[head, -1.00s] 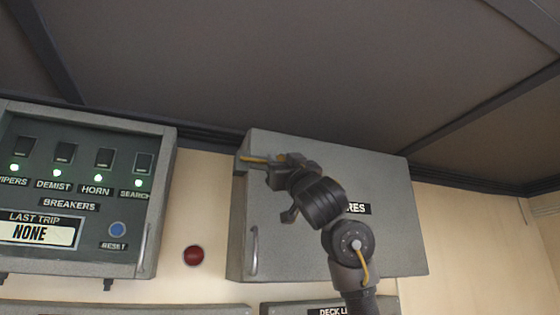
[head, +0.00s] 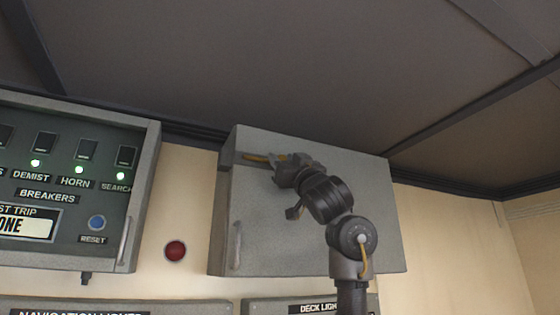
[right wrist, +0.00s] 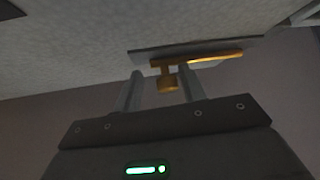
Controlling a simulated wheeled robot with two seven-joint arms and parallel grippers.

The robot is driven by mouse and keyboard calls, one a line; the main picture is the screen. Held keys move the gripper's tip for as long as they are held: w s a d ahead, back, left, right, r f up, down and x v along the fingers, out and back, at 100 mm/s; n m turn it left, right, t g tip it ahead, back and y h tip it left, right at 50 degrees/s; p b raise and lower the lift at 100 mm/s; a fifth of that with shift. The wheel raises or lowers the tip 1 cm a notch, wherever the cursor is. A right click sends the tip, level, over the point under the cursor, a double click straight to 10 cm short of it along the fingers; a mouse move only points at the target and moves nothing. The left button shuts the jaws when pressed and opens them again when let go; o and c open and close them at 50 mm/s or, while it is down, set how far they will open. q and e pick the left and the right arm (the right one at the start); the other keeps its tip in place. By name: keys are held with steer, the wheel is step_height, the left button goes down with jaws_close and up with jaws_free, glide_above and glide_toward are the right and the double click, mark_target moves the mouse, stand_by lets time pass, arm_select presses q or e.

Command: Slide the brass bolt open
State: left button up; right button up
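The brass bolt (head: 262,157) lies along the upper left of the grey wall cabinet's front. In the right wrist view its brass rod (right wrist: 215,57) and knob (right wrist: 168,83) show against a grey backing plate (right wrist: 146,52). My right gripper (head: 283,166) is at the bolt. In the right wrist view my right gripper (right wrist: 160,88) is open, its two fingers apart with the knob between them. Gaps show on both sides of the knob; contact with either finger cannot be told. In the head view the gripper hides the bolt's right part. My left gripper is not in view.
The grey cabinet (head: 310,245) has a vertical handle (head: 237,246) at its lower left. Left of it are a red button (head: 175,251) and the breaker panel (head: 70,225). More panels sit below. The ceiling (head: 300,70) is close above the cabinet.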

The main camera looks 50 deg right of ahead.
steer(key=shift+a+f, duration=0.2)
steer(key=shift+f, duration=0.05)
steer(key=b+v, duration=0.9)
steer(key=v, duration=0.1)
steer(key=shift+s, duration=0.3)
steer(key=shift+d, duration=0.15)
